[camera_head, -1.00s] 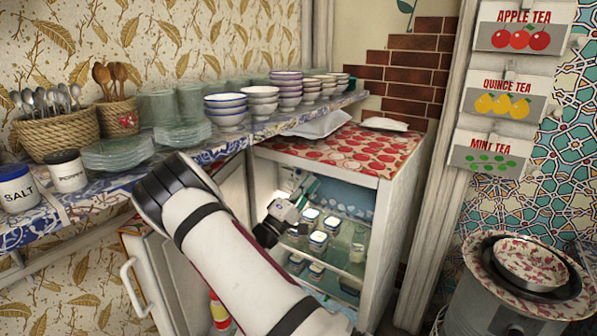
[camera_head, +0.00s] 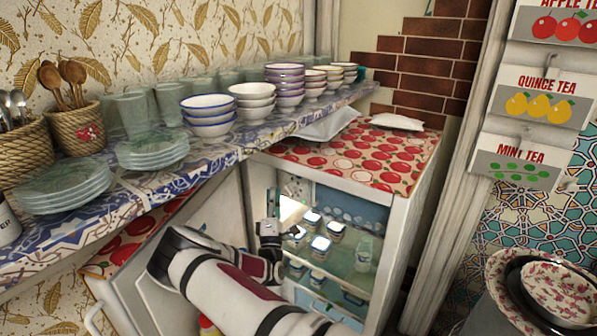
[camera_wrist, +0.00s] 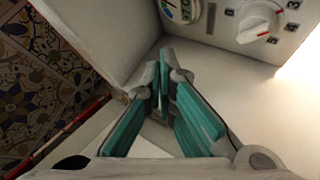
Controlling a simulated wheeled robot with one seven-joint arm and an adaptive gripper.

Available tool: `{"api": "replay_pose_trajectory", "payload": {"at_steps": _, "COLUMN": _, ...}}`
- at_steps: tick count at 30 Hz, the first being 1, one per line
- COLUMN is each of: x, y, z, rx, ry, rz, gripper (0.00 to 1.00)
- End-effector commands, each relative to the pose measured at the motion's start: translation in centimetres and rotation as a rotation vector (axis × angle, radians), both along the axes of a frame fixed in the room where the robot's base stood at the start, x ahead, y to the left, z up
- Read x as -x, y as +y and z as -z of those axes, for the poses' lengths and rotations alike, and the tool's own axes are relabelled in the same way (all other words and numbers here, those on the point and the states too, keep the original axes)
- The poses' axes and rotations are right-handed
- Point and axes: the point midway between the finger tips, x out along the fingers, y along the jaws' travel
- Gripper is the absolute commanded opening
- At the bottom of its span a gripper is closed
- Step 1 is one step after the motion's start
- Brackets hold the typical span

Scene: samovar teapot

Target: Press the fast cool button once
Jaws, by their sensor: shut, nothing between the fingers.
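The small open fridge (camera_head: 395,225) stands under the shelf's right end, with its door swung out to the left. My gripper (camera_wrist: 165,65) is shut and empty in the wrist view, its teal-padded fingers together at the tips. In the wrist view, a white control panel inside the fridge carries a white dial with a red mark (camera_wrist: 260,21) and a round coloured gauge (camera_wrist: 180,8). The fingertips are below the gauge in the picture; I cannot tell whether they touch anything. I cannot make out the fast cool button. In the head view my arm covers the fridge's left opening.
Several small jars (camera_head: 320,247) stand on the fridge's glass shelves. The tiled shelf (camera_head: 90,235) above holds stacked bowls (camera_head: 208,115), plates (camera_head: 152,150) and baskets of spoons. A cloth with red fruit (camera_head: 350,155) covers the fridge top. A bright light shows inside the fridge.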

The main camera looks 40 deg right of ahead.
Motion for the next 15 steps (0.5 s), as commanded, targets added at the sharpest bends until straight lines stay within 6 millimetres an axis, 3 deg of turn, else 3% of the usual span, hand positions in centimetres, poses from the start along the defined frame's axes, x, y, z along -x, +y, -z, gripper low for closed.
{"api": "replay_pose_trajectory", "payload": {"at_steps": 15, "x": -0.4, "y": -1.0, "z": 0.1, "rx": 0.001, "ry": -0.002, "rz": 0.002, "gripper": 0.00}}
